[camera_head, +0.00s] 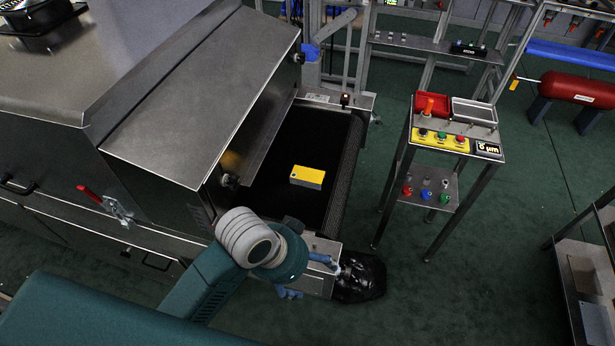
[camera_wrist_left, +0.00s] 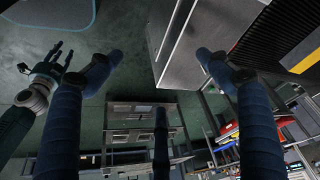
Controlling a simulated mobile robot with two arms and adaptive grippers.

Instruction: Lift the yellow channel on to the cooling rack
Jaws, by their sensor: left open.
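The yellow channel (camera_head: 307,177), yellow on top with a grey side, lies on the dark belt (camera_head: 285,200) at the dryer's mouth. A yellow piece also shows at the right edge of the left wrist view (camera_wrist_left: 306,62). My left gripper (camera_head: 318,281) is open and empty, beyond the belt's near end and apart from the channel. Its blue fingers stand wide apart in the left wrist view (camera_wrist_left: 158,70). My right gripper (camera_wrist_left: 48,66) shows only there, at the left, with its fingers spread and empty. A shelved stand (camera_head: 562,252), apparently the cooling rack, is partly cut off at the right.
The steel dryer hood (camera_head: 200,95) overhangs the belt's left side. A control stand (camera_head: 440,165) with buttons and trays stands right of the belt. A black shiny bag-like thing (camera_head: 362,280) lies by the belt end. Green floor between the stands is clear.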

